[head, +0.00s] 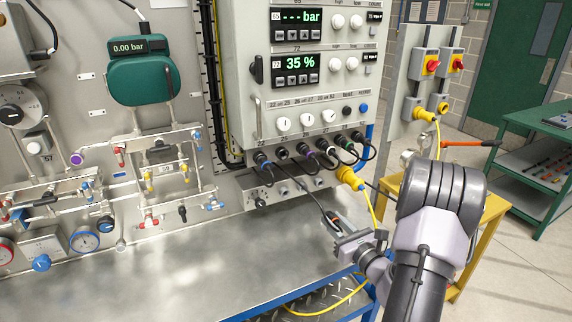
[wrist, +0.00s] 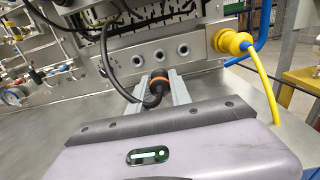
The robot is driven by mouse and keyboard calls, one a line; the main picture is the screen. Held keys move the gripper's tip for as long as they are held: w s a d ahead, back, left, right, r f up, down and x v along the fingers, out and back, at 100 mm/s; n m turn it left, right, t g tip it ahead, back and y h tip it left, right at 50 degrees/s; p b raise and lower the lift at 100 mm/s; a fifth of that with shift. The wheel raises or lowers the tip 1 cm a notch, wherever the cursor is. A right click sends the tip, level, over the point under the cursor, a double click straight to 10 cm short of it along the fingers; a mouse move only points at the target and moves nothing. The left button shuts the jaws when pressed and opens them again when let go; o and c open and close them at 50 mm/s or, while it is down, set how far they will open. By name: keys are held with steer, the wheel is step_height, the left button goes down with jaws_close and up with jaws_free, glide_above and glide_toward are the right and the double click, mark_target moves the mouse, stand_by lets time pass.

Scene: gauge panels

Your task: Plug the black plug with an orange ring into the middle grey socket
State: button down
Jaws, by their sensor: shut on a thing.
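A black plug with an orange ring (wrist: 157,80) is held between the jaws of my gripper (wrist: 156,92). In the head view, my gripper (head: 335,225) is above the steel bench, in front of the socket box and apart from it. The plug's nose points toward the box, and its black cable loops back from it. A row of three grey sockets shows on the box face; the middle grey socket (wrist: 160,55) is empty and also shows in the head view (head: 300,185). The plug is below the socket row in the wrist view. The jaws hide part of the plug.
A yellow plug (head: 349,177) with a yellow cable sits at the right end of the socket box (wrist: 205,60). Several black cables (head: 312,155) hang from connectors above the box. A black knob-like part (head: 260,200) is at its left. The bench (head: 220,255) is clear in front.

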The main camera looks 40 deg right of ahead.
steer(key=b, duration=0.3)
steer(key=shift+f, duration=0.35)
steer(key=shift+r, duration=0.3)
steer(key=shift+w+r, duration=0.1)
steer(key=shift+w, duration=0.15)
steer(key=shift+w+d+p, duration=0.2)
steer(key=shift+w+p, duration=0.25)
steer(key=shift+w, duration=0.1)
steer(key=p+x, duration=0.2)
steer(key=x, duration=0.7)
steer(key=shift+w, duration=0.3)
steer(key=shift+x, duration=1.35)
stand_by(0.8)
